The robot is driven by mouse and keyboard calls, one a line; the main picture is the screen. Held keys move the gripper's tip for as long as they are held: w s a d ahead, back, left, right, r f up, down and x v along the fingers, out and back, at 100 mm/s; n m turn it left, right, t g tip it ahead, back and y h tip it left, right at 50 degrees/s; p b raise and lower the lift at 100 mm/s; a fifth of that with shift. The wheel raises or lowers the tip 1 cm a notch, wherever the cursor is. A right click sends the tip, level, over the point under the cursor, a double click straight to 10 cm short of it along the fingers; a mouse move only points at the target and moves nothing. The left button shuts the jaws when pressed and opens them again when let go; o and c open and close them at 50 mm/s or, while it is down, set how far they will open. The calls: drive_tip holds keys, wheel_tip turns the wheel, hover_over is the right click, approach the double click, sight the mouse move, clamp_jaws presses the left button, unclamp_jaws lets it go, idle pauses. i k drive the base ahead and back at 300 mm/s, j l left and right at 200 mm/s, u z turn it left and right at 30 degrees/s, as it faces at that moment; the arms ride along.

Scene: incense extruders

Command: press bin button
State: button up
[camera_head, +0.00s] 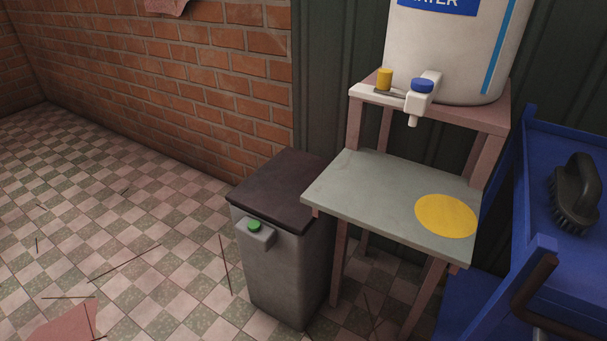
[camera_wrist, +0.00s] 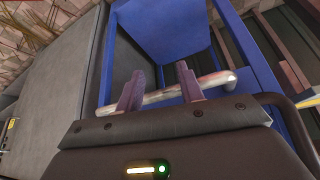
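The grey bin (camera_head: 290,275) stands on the tiled floor in the middle of the head view, upright with its dark lid (camera_head: 280,190) shut. A green button (camera_head: 254,225) sits on top of a small grey box on the bin's front, just below the lid. My gripper (camera_wrist: 160,88) shows only in the wrist view. Its two fingers stand apart with nothing held between them. A pale bar (camera_wrist: 210,80) of a blue frame shows behind the fingers; I cannot tell how near it is. The button does not show in the wrist view.
Right of the bin is a stand (camera_head: 380,190) with a yellow disc (camera_head: 446,216) and a water tank (camera_head: 450,45). A blue cart (camera_head: 535,200) with a black brush (camera_head: 575,195) is at far right. Tiled floor (camera_head: 130,220) left of the bin is mostly open.

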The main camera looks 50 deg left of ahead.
sight(253, 226)
drive_tip(key=u, duration=1.95)
